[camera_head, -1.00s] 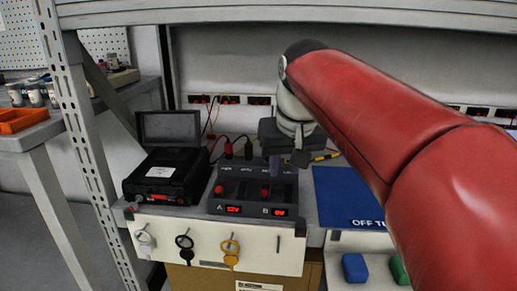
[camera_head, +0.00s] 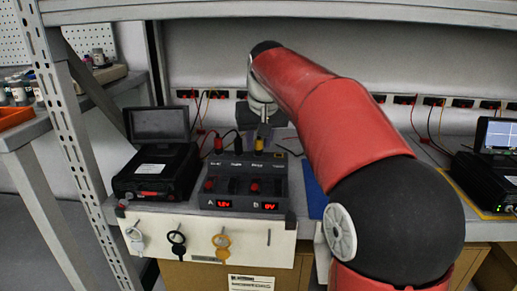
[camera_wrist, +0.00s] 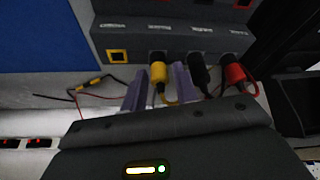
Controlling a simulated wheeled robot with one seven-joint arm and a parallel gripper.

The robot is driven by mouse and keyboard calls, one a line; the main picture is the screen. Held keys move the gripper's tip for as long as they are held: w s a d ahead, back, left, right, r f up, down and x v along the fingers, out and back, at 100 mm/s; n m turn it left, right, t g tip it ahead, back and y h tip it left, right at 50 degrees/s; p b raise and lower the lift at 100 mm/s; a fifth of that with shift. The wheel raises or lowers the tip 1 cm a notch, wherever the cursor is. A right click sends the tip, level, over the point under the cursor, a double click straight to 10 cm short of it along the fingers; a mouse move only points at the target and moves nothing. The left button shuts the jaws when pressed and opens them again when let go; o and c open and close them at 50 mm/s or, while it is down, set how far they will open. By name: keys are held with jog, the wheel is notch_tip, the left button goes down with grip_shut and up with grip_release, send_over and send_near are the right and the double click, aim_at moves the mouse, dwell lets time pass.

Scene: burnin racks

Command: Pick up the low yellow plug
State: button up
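The yellow plug (camera_wrist: 158,74) stands in a socket in the row on the dark power supply (camera_wrist: 200,42), with a black plug (camera_wrist: 198,72) and a red plug (camera_wrist: 234,75) beside it. A small gap shows on each side. In the head view my gripper (camera_head: 263,125) is just above and behind the plug, its fingers mostly hidden.
A black case with an open lid (camera_head: 155,172) stands left of the supply. A white panel (camera_head: 200,236) with hanging rings is in front. A blue mat (camera_head: 312,190) lies to the right, partly behind my arm. An empty yellow-rimmed socket (camera_wrist: 118,56) shows in the wrist view.

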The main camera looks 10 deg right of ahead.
jog(key=shift+w+f, duration=0.2)
jog(key=shift+f, duration=0.3)
jog(key=c, duration=0.6)
jog(key=shift+r, duration=0.1)
